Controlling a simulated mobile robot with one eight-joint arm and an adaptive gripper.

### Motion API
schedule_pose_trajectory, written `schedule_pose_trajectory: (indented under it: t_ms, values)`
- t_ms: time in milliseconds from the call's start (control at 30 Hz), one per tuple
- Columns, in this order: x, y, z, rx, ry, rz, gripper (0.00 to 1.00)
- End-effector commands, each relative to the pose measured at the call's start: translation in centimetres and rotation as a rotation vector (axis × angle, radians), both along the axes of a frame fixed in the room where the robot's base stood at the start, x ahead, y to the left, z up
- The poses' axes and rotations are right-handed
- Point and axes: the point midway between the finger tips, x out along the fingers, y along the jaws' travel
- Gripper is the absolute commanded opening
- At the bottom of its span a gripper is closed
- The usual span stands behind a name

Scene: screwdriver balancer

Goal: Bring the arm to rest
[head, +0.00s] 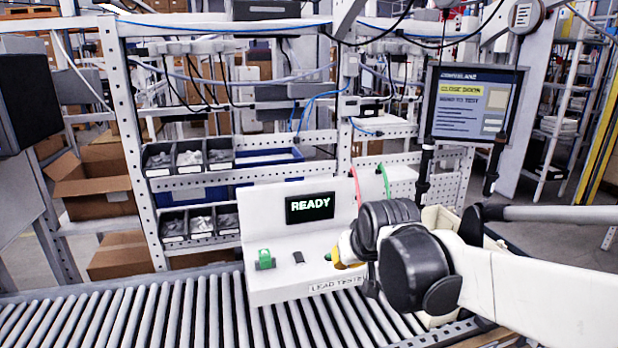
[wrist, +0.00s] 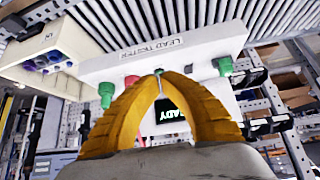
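My arm reaches in from the right of the head view, and my gripper (head: 340,262) is low over the right front of the white lead tester (head: 275,285). In the wrist view the yellow fingers of my gripper (wrist: 158,73) meet at their tips with nothing visible between them, in front of the tester (wrist: 205,45). The tester's screen (head: 310,207) reads READY. A green connector (head: 265,259) and a small dark part (head: 298,257) sit on its front ledge. My arm hides the tester's right end in the head view.
A roller conveyor (head: 120,320) runs along the front. Parts bins (head: 190,157) stand on the rack behind. Two dark tools hang at the right, one left (head: 424,165) and one right (head: 495,165) of the screen panel's middle (head: 473,105). The conveyor's left is clear.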

Motion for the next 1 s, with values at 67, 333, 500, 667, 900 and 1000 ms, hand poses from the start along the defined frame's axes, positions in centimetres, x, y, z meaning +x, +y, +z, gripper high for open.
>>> schedule_pose_trajectory:
  t_ms: [67,333,500,667,900,1000]
  values:
    - [-4.0,-2.5,-1.9,-0.002,0.011,-0.033,0.0]
    - [-16.3,-8.4,-8.0,-0.006,0.045,-0.135,0.0]
    - [-20.9,-10.0,-11.6,-0.005,0.059,-0.175,0.0]
    - [-22.4,-10.5,-12.9,-0.006,0.065,-0.189,0.0]
    - [-22.5,-10.6,-12.8,-0.006,0.065,-0.19,0.0]
    - [-22.5,-10.5,-12.8,-0.006,0.065,-0.189,0.0]
